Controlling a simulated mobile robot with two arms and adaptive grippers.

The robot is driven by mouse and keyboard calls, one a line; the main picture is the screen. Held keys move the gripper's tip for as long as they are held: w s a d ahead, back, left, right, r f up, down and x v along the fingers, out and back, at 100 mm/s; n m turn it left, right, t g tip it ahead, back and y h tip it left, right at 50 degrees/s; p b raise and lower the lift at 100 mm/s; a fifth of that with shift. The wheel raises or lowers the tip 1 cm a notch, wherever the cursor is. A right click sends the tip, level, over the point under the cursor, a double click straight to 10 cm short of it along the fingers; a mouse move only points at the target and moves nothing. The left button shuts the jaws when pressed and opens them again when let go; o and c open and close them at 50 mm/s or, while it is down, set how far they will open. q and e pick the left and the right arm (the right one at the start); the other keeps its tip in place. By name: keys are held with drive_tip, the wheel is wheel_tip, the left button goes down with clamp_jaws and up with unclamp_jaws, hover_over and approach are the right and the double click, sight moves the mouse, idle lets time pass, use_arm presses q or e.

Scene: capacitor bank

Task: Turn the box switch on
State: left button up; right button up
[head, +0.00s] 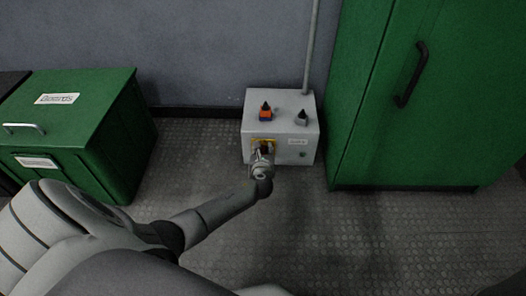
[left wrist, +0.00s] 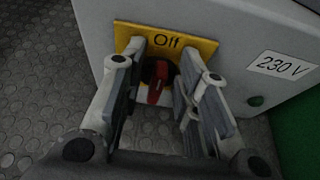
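The switch box (head: 280,121) is a light grey box on the floor against the wall. Its front carries a yellow plate (left wrist: 207,46) marked "Off" with a red switch handle (left wrist: 158,82). In the left wrist view the handle lies between the two fingers of my left gripper (left wrist: 162,100), which are apart, with gaps visible on both sides. In the head view my left gripper (head: 262,160) is in front of the plate and hides most of the switch. The lower part of the plate is hidden. My right gripper is not in view.
A green cabinet (head: 430,90) stands close at right, a green chest (head: 75,130) at left. The floor (head: 330,235) in front is clear.

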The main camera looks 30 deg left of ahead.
use_arm(q)
clamp_jaws()
